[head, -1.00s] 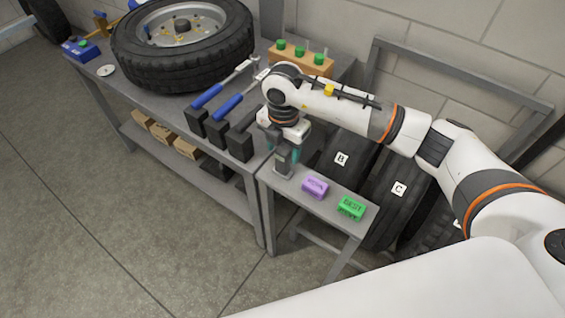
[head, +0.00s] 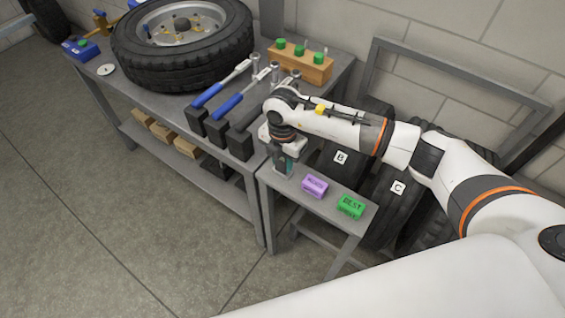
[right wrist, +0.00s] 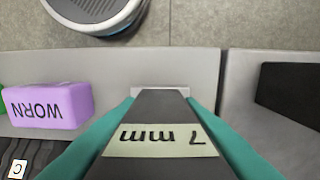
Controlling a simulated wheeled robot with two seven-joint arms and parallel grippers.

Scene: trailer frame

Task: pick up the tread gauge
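The tread gauge (right wrist: 160,110) is a dark grey upright block with a pale label reading "7 mm", upside down in the right wrist view. In the head view the gauge (head: 282,170) stands at the left end of the small grey side shelf (head: 330,222). My right gripper (head: 284,160) points down over it. Its teal fingers (right wrist: 160,98) lie along both sides of the gauge and appear to touch it. The gauge seems to be still at shelf level. My left gripper is not in view.
A purple block (head: 315,186) marked "WORN" and a green block (head: 351,207) marked "BEST" sit on the shelf to the right. Tyres labelled B (head: 340,157) and C (head: 398,187) stand behind. The bench (head: 150,97) at left holds a wheel and blue-handled tools.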

